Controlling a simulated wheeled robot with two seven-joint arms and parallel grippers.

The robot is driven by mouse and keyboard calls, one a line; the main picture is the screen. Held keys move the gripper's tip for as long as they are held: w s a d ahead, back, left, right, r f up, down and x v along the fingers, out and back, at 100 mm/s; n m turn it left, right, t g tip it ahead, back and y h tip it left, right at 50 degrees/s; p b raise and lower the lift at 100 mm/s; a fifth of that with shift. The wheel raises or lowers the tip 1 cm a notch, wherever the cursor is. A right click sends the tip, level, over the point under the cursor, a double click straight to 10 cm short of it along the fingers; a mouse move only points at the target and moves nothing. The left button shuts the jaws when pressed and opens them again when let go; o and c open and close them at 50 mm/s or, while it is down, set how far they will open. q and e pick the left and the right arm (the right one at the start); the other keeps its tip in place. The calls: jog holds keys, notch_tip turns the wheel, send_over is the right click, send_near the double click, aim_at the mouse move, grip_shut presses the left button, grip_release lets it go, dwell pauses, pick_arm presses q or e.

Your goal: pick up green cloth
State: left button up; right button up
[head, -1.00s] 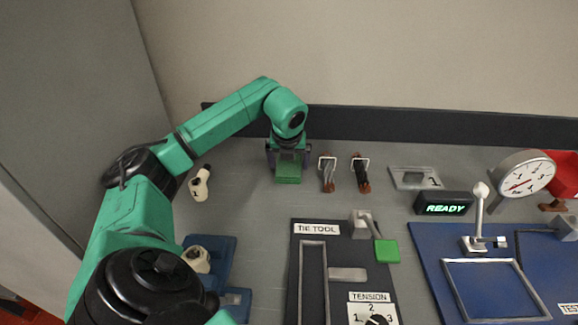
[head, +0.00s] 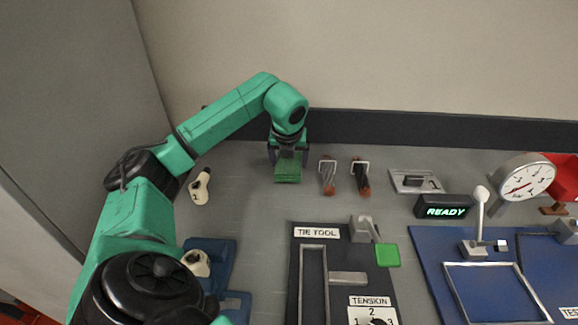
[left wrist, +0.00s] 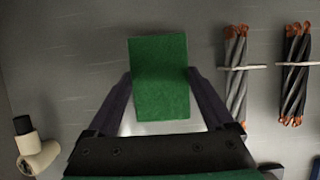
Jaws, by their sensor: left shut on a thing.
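The green cloth (head: 287,173) is a small flat rectangle at the back left of the bench in the head view. It also shows upright in the middle of the left wrist view (left wrist: 160,75). My left gripper (head: 288,160) is shut on the cloth, with one dark finger against each side edge in the wrist view (left wrist: 160,85). Whether the cloth touches the bench or hangs just above it is hard to tell. My right gripper is not in view.
A cream fitting (head: 200,187) lies to the left. The tie tool board (head: 304,262) is in front. Bare grey bench surrounds the cloth.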

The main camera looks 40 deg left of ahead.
pick_arm(q)
notch_tip(320, 180, up, 13)
jog(key=p, duration=0.2)
notch_tip(320, 180, up, 6)
jog(key=p, duration=0.3)
send_over(290, 163)
jog(key=shift+s+a+f, duration=0.1)
jog(key=shift+s+f, duration=0.05)
jog(key=shift+f, duration=0.1)
